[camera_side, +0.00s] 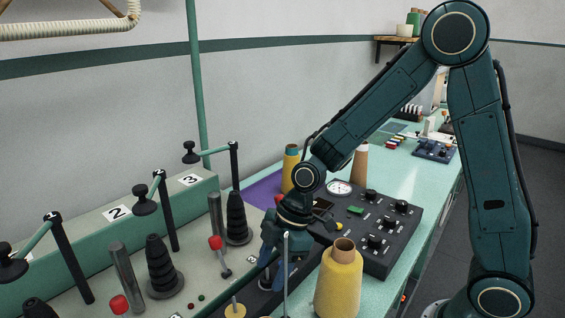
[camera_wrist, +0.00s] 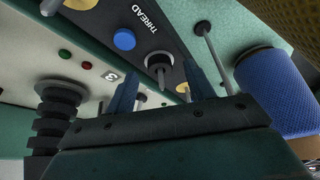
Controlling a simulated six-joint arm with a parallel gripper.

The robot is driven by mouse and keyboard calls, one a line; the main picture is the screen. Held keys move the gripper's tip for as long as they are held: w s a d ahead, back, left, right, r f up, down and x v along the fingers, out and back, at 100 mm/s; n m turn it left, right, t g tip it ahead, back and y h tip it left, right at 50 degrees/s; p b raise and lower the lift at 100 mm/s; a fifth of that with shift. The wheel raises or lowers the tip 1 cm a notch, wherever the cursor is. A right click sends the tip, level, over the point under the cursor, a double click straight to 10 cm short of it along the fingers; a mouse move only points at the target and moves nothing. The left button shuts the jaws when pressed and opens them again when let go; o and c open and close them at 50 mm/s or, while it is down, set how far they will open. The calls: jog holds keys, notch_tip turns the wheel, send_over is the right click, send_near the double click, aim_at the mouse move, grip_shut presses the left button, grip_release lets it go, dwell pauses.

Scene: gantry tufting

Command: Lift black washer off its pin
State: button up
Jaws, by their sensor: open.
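The black washer (camera_wrist: 158,60) shows in the wrist view as a dark ring around a thin metal pin (camera_wrist: 161,78) on a dark strip lettered THREAD. My gripper (camera_wrist: 161,67) is open, with its two blue fingers apart and the washer appearing between their tips. Nothing is held. In the side view my gripper (camera_side: 273,284) points down over the dark strip. I cannot make out the washer there, behind the fingers. I cannot tell whether the fingers are level with it.
A blue washer (camera_wrist: 124,39) lies beside the black one, and a yellow washer (camera_side: 235,311) sits nearby. A yellow thread cone (camera_side: 339,285) stands close right of my gripper. A dark control box (camera_side: 370,225) lies behind. Black stacked discs (camera_side: 238,220) and red-topped levers (camera_side: 216,243) stand left.

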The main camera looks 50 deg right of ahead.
aim_at(271, 276)
jog(key=shift+a+f, duration=0.15)
jog(key=shift+f, duration=0.3)
jog(key=shift+c, duration=0.3)
jog(key=c, duration=1)
jog(key=shift+r, duration=0.1)
jog(key=shift+r, duration=0.1)
jog(key=shift+r, duration=3.5)
